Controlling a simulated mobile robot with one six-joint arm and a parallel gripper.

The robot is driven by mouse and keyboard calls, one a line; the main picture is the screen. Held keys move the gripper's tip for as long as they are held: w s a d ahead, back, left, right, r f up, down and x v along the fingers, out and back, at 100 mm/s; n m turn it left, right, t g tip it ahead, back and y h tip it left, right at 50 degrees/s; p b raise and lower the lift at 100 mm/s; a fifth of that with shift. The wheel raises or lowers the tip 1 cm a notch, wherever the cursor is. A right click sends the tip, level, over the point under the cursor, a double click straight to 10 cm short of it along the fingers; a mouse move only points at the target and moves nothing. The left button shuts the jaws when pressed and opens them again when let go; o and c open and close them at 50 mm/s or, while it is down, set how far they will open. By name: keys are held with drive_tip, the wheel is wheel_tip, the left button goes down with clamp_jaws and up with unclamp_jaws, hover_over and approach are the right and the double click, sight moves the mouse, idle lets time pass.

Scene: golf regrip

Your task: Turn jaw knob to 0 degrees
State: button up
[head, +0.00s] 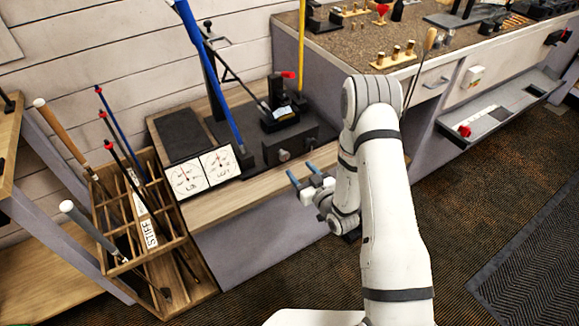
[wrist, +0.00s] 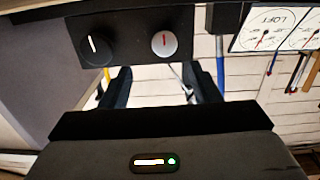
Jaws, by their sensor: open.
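A dark machine box (head: 300,140) on the bench carries two round knobs on its front. A silver knob with a red line (wrist: 164,43) also shows in the head view (head: 284,155). A black knob with a white line (wrist: 97,48) sits left of it in the wrist view. No label tells which is the jaw knob. My gripper (head: 302,174) is open and empty, short of the box front. In the wrist view its two dark fingers (wrist: 158,72) stand apart, with the silver knob beyond the gap and the black knob left of it.
Two white dials (head: 202,173) stand left of the box. A blue shaft (head: 208,75) slants up beside it. A wooden club rack (head: 150,240) stands at the left. A workbench with tools (head: 410,40) is at the right. Open floor lies in front.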

sight(286, 157)
drive_tip(key=x, duration=0.7)
drive_tip(key=shift+a+f, duration=0.35)
drive_tip(key=shift+a, duration=0.05)
